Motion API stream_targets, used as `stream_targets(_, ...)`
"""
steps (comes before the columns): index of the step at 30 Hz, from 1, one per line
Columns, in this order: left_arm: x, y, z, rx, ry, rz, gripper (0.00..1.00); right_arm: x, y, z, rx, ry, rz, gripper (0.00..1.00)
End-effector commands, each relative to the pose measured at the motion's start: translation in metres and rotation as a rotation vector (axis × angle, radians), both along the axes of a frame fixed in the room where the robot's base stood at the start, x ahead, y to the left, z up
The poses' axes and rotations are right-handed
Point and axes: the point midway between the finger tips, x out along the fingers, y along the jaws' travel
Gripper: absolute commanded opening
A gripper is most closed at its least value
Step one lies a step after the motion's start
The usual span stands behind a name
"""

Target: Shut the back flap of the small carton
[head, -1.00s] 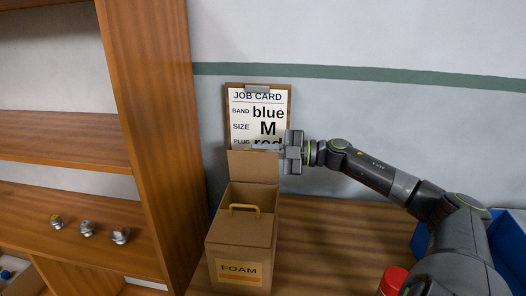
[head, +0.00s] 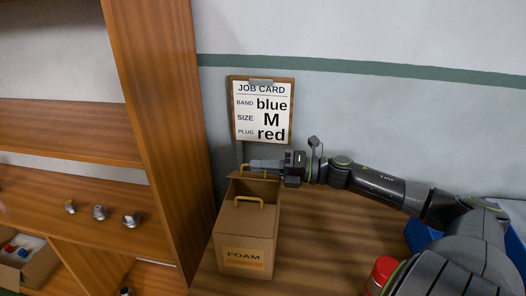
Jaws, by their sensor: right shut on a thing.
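The small carton (head: 228,232) is brown with a FOAM label (head: 245,258) on its front and stands on the wooden bench. Its front flap, with a yellow handle (head: 249,199), lies shut. The back flap (head: 255,187) no longer stands tall; it looks strongly foreshortened, and its exact angle is hard to tell. A yellow handle (head: 244,168) shows at the carton's back. My right gripper (head: 265,164) reaches in from the right and is shut at that back handle, partly hiding it. My left gripper is not in view.
A job card (head: 262,110) reading blue, M, red hangs on the wall behind the carton. A wooden shelf (head: 152,130) stands close on the left, with several metal fittings. A red-capped thing (head: 383,270) and a blue bin (head: 421,232) are at the right. Bench between is clear.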

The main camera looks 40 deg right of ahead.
Motion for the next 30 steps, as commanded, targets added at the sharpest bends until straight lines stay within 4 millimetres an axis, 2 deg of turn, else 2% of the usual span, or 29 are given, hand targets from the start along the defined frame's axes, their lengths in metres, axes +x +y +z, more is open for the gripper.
stream_targets(3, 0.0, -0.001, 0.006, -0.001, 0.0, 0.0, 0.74, -0.005, 0.006, -0.006, -0.077, -0.068, 0.0, 0.0)
stream_targets(14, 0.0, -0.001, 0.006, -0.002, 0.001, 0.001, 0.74, -0.013, 0.016, -0.027, -0.283, -0.243, -0.001, 0.0)
stream_targets(30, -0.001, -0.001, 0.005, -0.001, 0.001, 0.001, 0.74, -0.016, 0.019, -0.037, -0.28, -0.239, 0.0, 0.0)
